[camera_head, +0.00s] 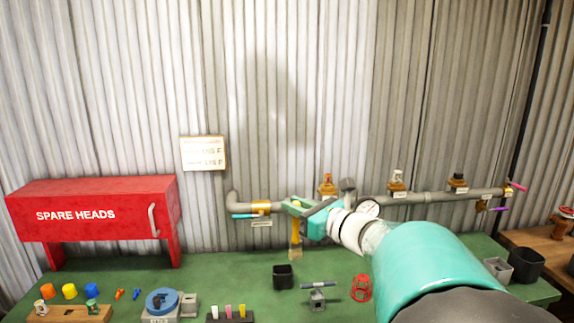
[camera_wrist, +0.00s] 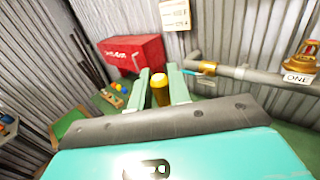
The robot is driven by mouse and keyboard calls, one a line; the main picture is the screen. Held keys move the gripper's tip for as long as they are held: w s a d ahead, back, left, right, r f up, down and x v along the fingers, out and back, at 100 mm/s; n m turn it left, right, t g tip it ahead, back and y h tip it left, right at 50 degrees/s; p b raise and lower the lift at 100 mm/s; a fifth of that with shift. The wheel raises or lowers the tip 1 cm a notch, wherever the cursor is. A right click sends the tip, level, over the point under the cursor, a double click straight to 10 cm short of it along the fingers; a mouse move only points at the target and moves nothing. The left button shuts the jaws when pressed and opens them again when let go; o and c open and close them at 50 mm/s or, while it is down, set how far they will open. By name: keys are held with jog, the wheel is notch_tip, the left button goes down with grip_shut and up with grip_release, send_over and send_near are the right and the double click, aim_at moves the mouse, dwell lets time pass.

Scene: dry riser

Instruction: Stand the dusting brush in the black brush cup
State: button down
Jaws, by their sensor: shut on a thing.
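The dusting brush (camera_head: 295,240) hangs upright below my gripper (camera_head: 297,207), with its pale end down. My gripper is shut on the brush near its top; in the wrist view the yellow-brown brush (camera_wrist: 160,90) shows between the two green fingers. The black brush cup (camera_head: 284,278) stands on the green bench, open at the top. In the picture the brush's lower end is just above and slightly right of the cup's rim, apart from it. I cannot tell its exact depth relative to the cup. The cup is not visible in the wrist view.
A small stand (camera_head: 317,296) and a red cage (camera_head: 361,288) are right of the cup. A red spare heads box (camera_head: 95,212) stands left. Bare green bench (camera_head: 225,275) lies left of the cup.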

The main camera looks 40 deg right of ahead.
jog(key=w+a+f+n+g+y, duration=0.2)
jog(key=a+f, duration=0.5)
jog(key=f, duration=0.6)
jog(key=w+a+f+n+g+y, duration=0.2)
jog(key=a+f+y, duration=0.3)
jog(key=f, duration=0.8)
jog(key=w+a+f+n+g+y, duration=0.2)
jog(key=a+f+n+g+y, duration=0.1)
jog(key=a+f, duration=0.8)
notch_tip(320, 180, down, 2)
jog(key=shift+a+n+y, duration=0.15)
jog(key=shift+n+y, duration=0.25)
jog(key=shift+n, duration=0.3)
jog(key=shift+a, duration=0.1)
